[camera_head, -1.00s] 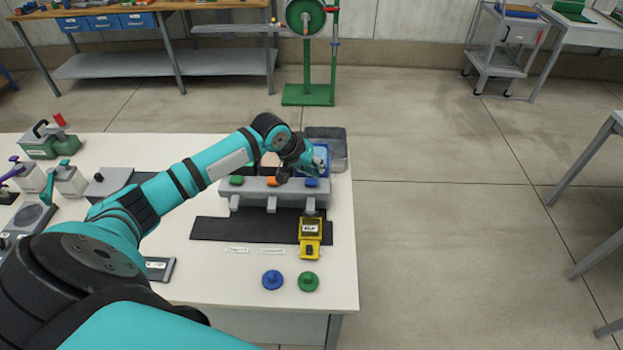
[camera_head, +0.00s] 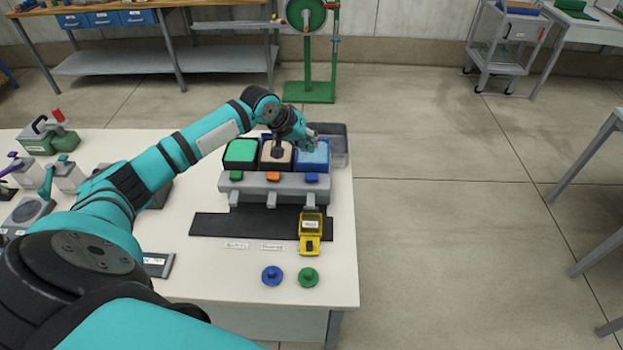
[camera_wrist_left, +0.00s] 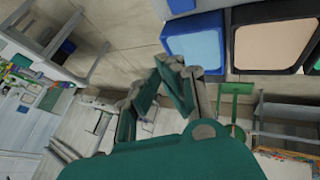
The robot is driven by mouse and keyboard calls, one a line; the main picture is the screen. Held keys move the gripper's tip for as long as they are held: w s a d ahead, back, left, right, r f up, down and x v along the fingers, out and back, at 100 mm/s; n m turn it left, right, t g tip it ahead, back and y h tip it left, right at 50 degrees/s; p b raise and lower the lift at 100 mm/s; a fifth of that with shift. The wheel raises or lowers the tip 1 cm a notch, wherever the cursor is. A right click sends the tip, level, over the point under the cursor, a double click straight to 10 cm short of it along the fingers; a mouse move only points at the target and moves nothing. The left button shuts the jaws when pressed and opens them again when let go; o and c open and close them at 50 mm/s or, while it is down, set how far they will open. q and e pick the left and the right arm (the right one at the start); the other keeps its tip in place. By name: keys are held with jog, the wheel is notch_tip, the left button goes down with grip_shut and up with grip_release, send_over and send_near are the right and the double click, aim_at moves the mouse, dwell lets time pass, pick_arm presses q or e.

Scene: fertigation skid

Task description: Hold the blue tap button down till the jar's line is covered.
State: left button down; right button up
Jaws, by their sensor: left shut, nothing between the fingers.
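The blue tap button (camera_head: 312,178) is at the right end of the grey tap bar (camera_head: 262,188), below the blue tank (camera_head: 320,158). A yellow jar-like container (camera_head: 310,240) with a white label stands on the black mat (camera_head: 230,227) below the blue tap's spout. Its line and fill level are too small to tell. My left gripper (camera_head: 306,142) is shut and empty above the tanks, behind the button and apart from it. In the left wrist view its fingers (camera_wrist_left: 175,72) show near the blue tank (camera_wrist_left: 198,45). My right gripper is not in view.
The green button (camera_head: 236,175) and orange button (camera_head: 273,176) sit left of the blue one, below their tanks. Bottles and tools crowd the table's left side.

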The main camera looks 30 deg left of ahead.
pick_arm(q)
jog(key=b, duration=0.6)
send_over(314, 173)
jog(key=f, duration=0.3)
jog(key=s+f, duration=0.1)
jog(key=f, duration=0.1)
jog(key=shift+a+f, duration=0.35)
jog(key=shift+f, duration=0.3)
jog(key=shift+w+f, duration=0.1)
jog(key=shift+f, duration=0.55)
jog(key=shift+f, duration=0.1)
jog(key=shift+f+p, duration=0.25)
jog(key=shift+p, duration=0.1)
jog(key=shift+s+d+f, duration=0.1)
jog(key=shift+s+f, duration=0.15)
jog(key=shift+f, duration=0.75)
dwell(0.8)
